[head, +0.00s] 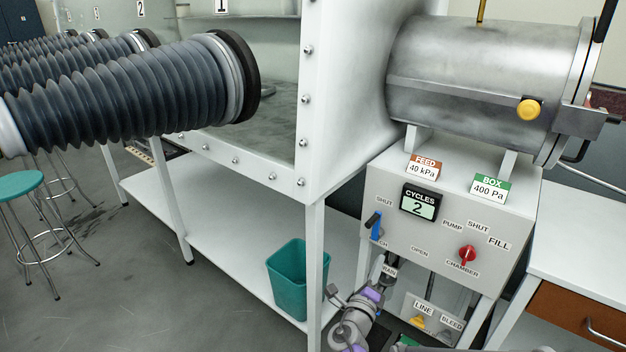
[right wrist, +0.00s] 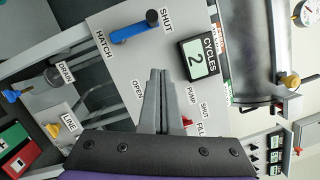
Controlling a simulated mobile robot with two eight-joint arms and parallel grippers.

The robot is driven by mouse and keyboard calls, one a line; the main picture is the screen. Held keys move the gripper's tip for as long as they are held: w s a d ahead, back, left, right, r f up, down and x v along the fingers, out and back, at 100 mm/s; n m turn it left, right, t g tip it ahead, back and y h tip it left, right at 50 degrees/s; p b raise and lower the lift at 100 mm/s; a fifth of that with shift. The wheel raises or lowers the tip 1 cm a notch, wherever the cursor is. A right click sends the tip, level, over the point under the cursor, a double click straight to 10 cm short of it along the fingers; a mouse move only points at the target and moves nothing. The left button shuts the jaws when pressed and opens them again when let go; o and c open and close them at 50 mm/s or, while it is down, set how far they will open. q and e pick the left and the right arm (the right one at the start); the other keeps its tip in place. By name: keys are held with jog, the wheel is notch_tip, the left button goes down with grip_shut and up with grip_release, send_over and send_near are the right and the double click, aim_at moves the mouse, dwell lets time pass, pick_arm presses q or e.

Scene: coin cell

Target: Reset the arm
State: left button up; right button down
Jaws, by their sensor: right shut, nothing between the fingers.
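My right gripper (head: 381,268) is at the lower middle of the head view, in front of the lower part of a white control panel (head: 447,215). In the right wrist view its two fingers (right wrist: 160,75) are together with nothing between them. They point at the panel between a blue lever (right wrist: 135,33) and the PUMP label. The blue lever also shows in the head view (head: 376,226), above the gripper and apart from it. My arm hides part of the HATCH and DRAIN labels in the head view. My left gripper is not in view.
The panel has a red knob (head: 467,254) and a CYCLES display (head: 420,203) reading 2. A metal chamber (head: 480,75) is above it. A yellow LINE handle (head: 417,321) is low down. A teal bin (head: 288,278) stands on the shelf at left. A white bench (head: 580,245) is at right.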

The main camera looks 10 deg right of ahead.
jog(key=s+d+f+m+g+y, duration=0.15)
jog(key=s+m+g, duration=0.25)
jog(key=s+m, duration=0.6)
jog(key=s+d+f+m+g+y, duration=0.15)
jog(key=s+m+g, duration=0.4)
jog(key=m, duration=0.75)
jog(key=s+a+f+m+g+y, duration=0.1)
jog(key=s+a+f+m+y, duration=0.25)
jog(key=s+a+m, duration=0.5)
jog(key=s+a+f+m+y, duration=0.2)
jog(key=s+a+m+y, duration=0.35)
jog(key=s+m, duration=0.55)
pick_arm(q)
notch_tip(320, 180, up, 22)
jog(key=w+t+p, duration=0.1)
jog(key=p, duration=1.8)
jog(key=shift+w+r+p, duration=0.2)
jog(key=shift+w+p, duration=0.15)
pick_arm(e)
notch_tip(320, 180, up, 22)
jog(key=w, duration=0.2)
jog(key=shift+w+n+t+h, duration=0.2)
jog(key=shift+n+t+h, duration=0.1)
jog(key=shift+n+t, duration=0.05)
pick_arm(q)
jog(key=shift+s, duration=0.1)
pick_arm(e)
jog(key=shift+s, duration=0.1)
jog(key=shift+d, duration=0.1)
